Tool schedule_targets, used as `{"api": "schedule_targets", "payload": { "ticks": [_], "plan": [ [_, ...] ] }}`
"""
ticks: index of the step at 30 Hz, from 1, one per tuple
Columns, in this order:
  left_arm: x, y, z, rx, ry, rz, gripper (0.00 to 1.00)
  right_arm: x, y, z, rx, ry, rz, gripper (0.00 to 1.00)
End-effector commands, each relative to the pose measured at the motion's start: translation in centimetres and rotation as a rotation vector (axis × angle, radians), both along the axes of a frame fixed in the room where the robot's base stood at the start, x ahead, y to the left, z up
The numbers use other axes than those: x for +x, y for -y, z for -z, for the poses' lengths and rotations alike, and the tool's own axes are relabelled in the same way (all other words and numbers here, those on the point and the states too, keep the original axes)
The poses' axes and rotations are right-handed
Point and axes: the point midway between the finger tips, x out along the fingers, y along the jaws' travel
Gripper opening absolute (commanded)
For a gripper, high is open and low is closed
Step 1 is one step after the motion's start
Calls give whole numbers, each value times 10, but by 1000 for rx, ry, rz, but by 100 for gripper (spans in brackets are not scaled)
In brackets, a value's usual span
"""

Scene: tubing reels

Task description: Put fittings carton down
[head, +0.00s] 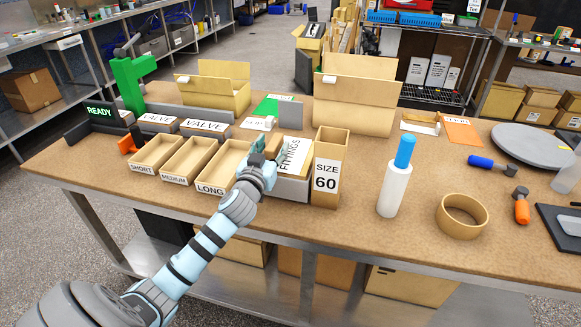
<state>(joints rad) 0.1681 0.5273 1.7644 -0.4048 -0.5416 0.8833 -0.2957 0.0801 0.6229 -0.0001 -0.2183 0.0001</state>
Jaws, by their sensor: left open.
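The fittings carton (294,150), with a white FITTINGS label, is at the middle of the bench. It sits at a grey tray (293,188), between the LONG tray and the SIZE 60 box. My left gripper (265,152) is open at the carton's left side. The gripper and wrist hide part of the carton and tray, so I cannot tell whether the fingers touch it. My right gripper is out of view.
The LONG tray (211,188) is left of the carton and the tall SIZE 60 box (330,180) stands close on its right. Open cardboard boxes (355,105) stand behind. A white bottle with blue top (395,185) and a tape ring (462,216) stand farther right.

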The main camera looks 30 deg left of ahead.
Motion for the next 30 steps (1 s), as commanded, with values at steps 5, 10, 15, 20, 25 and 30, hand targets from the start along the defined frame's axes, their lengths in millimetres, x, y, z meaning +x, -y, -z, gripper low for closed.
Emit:
{"api": "schedule_targets", "payload": {
  "ticks": [5, 10, 15, 20, 25, 30],
  "plan": [
    [5, -1, 0, 0, -1, 1, 47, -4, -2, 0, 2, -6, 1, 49],
    [5, -1, 0, 0, -1, 1, 31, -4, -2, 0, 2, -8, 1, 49],
    [5, -1, 0, 0, -1, 1, 3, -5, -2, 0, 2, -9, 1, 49],
    [5, -1, 0, 0, -1, 1, 0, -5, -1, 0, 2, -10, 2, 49],
    [5, 0, -1, 1, 2, 3, 0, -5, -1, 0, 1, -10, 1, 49],
    [5, 0, -2, 0, 2, 3, 0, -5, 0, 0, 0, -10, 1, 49]
  ]
}}
